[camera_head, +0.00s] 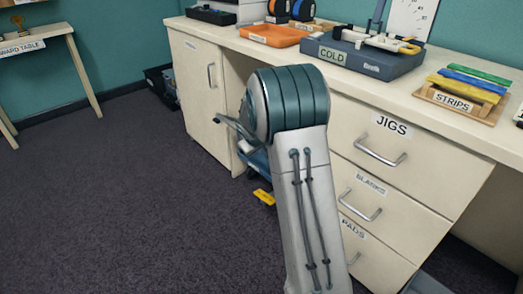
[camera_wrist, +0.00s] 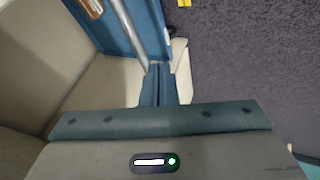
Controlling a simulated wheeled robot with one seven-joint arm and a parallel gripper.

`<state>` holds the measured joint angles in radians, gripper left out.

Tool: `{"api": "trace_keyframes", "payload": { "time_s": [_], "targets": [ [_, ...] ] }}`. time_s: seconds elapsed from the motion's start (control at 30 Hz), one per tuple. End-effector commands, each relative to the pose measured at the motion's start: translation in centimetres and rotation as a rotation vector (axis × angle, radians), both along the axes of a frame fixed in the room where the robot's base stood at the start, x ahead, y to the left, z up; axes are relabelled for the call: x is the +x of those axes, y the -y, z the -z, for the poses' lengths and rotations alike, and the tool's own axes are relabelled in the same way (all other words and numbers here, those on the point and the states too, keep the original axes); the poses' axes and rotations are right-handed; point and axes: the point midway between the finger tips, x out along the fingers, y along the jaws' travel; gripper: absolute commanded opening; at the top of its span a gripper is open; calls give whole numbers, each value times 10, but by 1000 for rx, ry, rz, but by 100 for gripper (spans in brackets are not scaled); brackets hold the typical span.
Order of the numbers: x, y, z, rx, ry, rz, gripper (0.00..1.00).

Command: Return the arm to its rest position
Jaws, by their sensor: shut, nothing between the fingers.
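My gripper (camera_wrist: 160,70) shows in the wrist view with its two dark teal fingers together and nothing between them. Past the fingertips are a blue surface with a silver bar and, to the right, dark carpet (camera_wrist: 245,50). In the head view my arm, grey with a large teal joint, rises in front of the workbench (camera_head: 355,82). The arm hides most of what is behind it, and the gripper cannot be made out clearly there.
Drawers with metal handles, the top one labelled JIGS (camera_head: 365,140), stand right behind the arm. On the bench are a COLD device (camera_head: 375,65), an orange tray (camera_head: 275,36) and a STRIPS holder (camera_head: 460,100). A yellow item (camera_head: 263,197) lies low near the cabinet. Carpet at left is clear.

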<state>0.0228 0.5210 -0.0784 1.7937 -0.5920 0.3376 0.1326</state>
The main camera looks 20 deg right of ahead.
Motion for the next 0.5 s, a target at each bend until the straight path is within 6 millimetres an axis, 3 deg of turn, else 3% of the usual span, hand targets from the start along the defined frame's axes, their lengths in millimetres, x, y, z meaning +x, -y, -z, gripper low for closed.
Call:
{"api": "trace_keyframes", "payload": {
  "time_s": [0.33,0.43,0.5],
  "targets": [
    [-12,-5,-23,3,-1,5,0],
    [-24,-8,-50,15,-3,20,0],
    [-39,-11,-80,30,-10,41,0]
  ]
}}
